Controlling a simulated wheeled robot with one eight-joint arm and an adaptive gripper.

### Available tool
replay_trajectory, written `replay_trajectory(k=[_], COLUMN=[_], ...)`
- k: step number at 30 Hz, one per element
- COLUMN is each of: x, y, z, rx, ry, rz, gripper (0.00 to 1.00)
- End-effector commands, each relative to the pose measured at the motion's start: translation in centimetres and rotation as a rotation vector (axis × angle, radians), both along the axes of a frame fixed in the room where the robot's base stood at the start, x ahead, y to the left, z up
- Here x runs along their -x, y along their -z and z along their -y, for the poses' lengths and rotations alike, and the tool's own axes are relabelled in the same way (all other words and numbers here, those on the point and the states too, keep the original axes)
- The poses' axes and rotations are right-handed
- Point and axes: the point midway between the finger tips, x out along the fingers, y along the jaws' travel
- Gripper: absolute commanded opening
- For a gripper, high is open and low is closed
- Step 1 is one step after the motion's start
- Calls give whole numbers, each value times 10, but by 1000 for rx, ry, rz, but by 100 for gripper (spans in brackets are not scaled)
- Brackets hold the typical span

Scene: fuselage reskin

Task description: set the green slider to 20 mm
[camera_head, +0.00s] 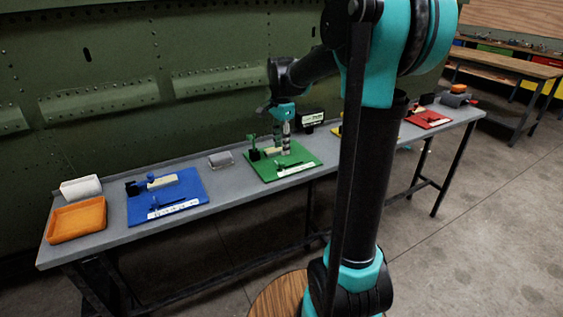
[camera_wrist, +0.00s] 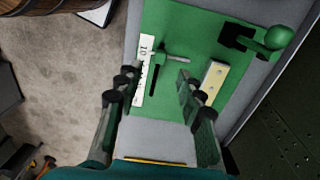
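The green board (camera_head: 306,157) lies on the long grey bench; it also fills much of the wrist view (camera_wrist: 190,22). The green slider (camera_wrist: 168,55) stands beside a white scale strip (camera_wrist: 146,62), with a dark slot below it. A "10" is readable on the strip; the slider's exact reading cannot be told. In the wrist view my gripper (camera_wrist: 157,78) is open, its two fingers apart, with the slider beyond and between the tips. Nothing is seen between the fingers. In the head view my gripper (camera_head: 285,148) is over the green board and hides part of it.
The green board also carries a pale block (camera_wrist: 213,78) and a green ball-ended lever (camera_wrist: 276,38). A blue board (camera_head: 190,188) and orange tray (camera_head: 77,219) lie to the left, a red board (camera_head: 428,119) to the right. The riveted green wall (camera_head: 130,60) rises behind the bench.

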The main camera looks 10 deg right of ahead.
Motion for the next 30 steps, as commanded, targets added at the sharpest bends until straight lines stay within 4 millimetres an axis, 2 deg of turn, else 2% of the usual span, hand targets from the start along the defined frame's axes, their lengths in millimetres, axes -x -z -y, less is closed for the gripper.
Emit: replay_trajectory(k=[6,12,24,25,30], x=[0,0,0,0,0], y=[41,63,71,71,71], z=[0,0,0,0,0], rx=[1,1,1,1,1], ry=[0,0,0,0,0], rz=[0,0,0,0,0], gripper=[38,38,38,37,16])
